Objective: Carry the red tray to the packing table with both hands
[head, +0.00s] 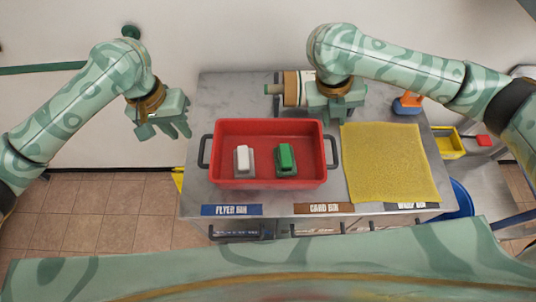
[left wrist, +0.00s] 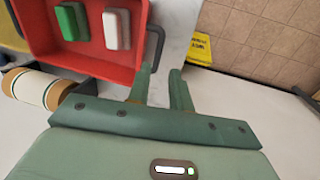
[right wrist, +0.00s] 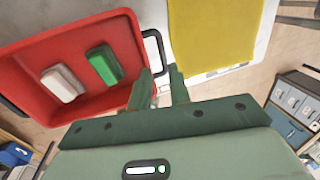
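The red tray (head: 262,183) lies flat on a grey metal-topped cabinet (head: 270,88). It holds a white block-like item (head: 243,160) and a green one (head: 286,160). It has a dark left handle (head: 204,151) and a dark right handle (head: 333,152). My left gripper (head: 172,132) is open and empty, above and left of the tray; in the left wrist view the left handle (left wrist: 155,46) shows just beyond its fingertips. My right gripper (head: 337,116) is open and empty above the tray's back right corner; the right wrist view shows the right handle (right wrist: 153,50) beyond its fingertips.
A yellow mat (head: 390,162) lies right of the tray. A brown-and-white roll (head: 291,88) and an orange-and-blue tool (head: 408,103) stand behind. Labelled drawers, including FLYER BIN (head: 231,210), line the cabinet's front. A yellow floor sign (left wrist: 210,45) stands beside it. Tiled floor is open at left.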

